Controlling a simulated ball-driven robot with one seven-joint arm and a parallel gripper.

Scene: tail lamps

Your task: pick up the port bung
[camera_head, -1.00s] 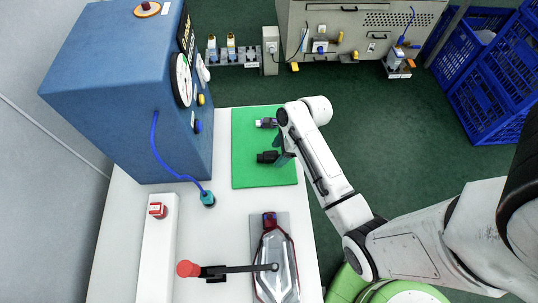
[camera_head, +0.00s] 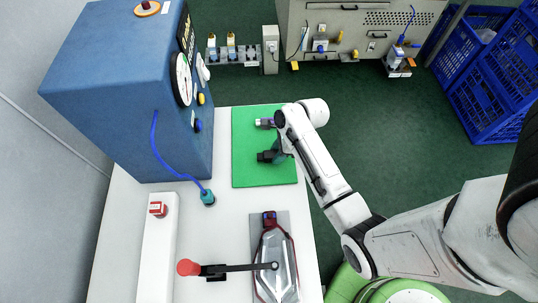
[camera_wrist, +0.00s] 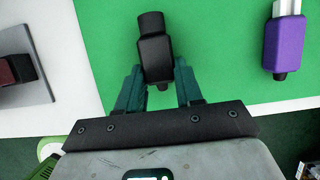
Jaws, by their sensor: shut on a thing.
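A black stepped plug, which I take to be the port bung, (camera_wrist: 154,55) sits between the teal fingers of my gripper (camera_wrist: 158,84) in the wrist view. The fingers are shut on its wider body, and its narrower end points away from me. In the head view the black plug (camera_head: 264,157) shows over the green mat (camera_head: 250,177), at the left of my gripper (camera_head: 276,152). I cannot tell whether it touches the mat. My wrist hides part of the fingers there.
A purple plug with a pale end (camera_wrist: 284,45) lies on the mat; it also shows in the head view (camera_head: 265,123). A blue cabinet (camera_head: 120,90) stands at left. A lamp in a fixture (camera_head: 275,265) and a red-knobbed lever (camera_head: 188,267) are nearer.

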